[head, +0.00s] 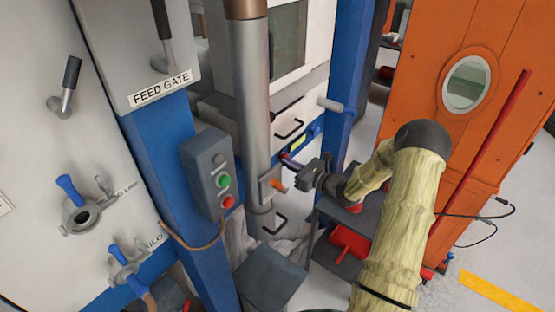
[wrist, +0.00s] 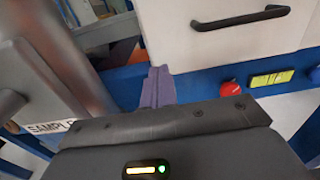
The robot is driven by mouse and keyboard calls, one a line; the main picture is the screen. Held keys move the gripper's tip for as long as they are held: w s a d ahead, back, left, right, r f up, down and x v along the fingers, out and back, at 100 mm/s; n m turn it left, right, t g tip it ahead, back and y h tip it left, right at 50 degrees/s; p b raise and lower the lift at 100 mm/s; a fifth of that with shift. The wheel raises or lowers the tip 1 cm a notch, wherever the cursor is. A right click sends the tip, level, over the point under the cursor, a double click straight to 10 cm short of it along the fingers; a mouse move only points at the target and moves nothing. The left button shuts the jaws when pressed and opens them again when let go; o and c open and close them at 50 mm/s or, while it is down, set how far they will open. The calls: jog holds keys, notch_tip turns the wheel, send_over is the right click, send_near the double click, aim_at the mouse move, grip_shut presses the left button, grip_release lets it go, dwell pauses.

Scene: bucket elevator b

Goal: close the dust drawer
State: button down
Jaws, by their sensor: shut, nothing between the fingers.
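A white drawer front (head: 302,114) with a black bar handle sits in the blue frame of the machine, behind the grey pipe in the head view. A white front with a black handle also shows at the top of the wrist view (wrist: 225,42). No dust label is readable on it, and I cannot tell how far it stands out. My gripper (head: 286,158) is below the white drawer front in the head view. Its shut, purplish fingers (wrist: 157,86) hold nothing. In the wrist view they point at the drawer's lower left corner; I cannot tell whether they touch it.
The grey pipe (head: 256,110) with an orange-handled fitting stands close left of my gripper. A blue rail with a red knob (wrist: 229,88) and a yellow-green block (wrist: 272,79) runs under the drawer. A grey button box (head: 210,172) is further left. An orange door (head: 505,70) is right.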

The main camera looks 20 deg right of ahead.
jog(key=v, duration=0.6)
jog(key=shift+b, duration=0.45)
jog(key=shift+w+d+f, duration=0.1)
jog(key=shift+w, duration=0.05)
